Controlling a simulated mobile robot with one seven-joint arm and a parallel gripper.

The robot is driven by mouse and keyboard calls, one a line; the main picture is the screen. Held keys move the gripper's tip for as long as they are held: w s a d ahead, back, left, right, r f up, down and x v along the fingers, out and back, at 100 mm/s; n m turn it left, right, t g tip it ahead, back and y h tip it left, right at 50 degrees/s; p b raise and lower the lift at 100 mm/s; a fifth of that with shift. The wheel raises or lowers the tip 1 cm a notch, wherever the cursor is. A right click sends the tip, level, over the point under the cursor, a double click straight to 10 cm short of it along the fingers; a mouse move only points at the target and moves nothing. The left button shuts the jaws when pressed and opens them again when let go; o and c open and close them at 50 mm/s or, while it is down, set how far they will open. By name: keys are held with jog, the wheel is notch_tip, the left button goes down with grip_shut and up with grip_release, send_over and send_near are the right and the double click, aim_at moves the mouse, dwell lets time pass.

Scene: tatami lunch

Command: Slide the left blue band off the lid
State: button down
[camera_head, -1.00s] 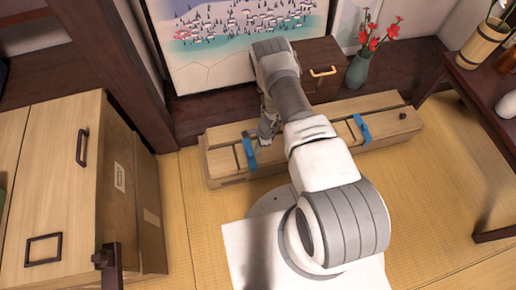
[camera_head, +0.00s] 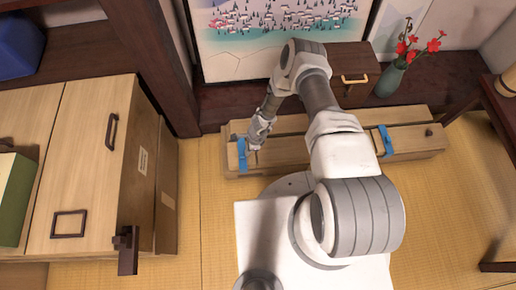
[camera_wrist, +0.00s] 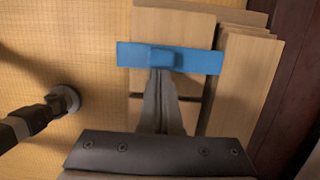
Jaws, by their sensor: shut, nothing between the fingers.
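The long wooden box (camera_head: 290,153) lies on the mat with its lid on top. The left blue band (camera_head: 242,153) lies across the lid close to the box's left end. My gripper (camera_head: 254,145) is just right of this band, its fingers shut and empty. In the wrist view the shut fingertips (camera_wrist: 160,72) are against or very near the raised middle of the blue band (camera_wrist: 195,62). There the band's left end sticks out past the lid's edge. A second blue band (camera_head: 386,140) lies across the lid near its right end.
A wooden cabinet (camera_head: 85,165) stands at the left, and a dark low table (camera_head: 500,115) at the right. A vase with red flowers (camera_head: 390,78) and a drawer chest (camera_head: 348,70) stand behind the box. Bare mat (camera_head: 440,205) lies in front.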

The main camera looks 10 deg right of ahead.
dwell(0.3)
jog(key=d+b, duration=0.1)
jog(key=d, duration=0.3)
jog(key=shift+d+f, duration=0.1)
jog(key=shift+d, duration=0.05)
jog(key=p+v, duration=0.4)
jog(key=v, duration=0.6)
jog(key=shift+p, duration=0.3)
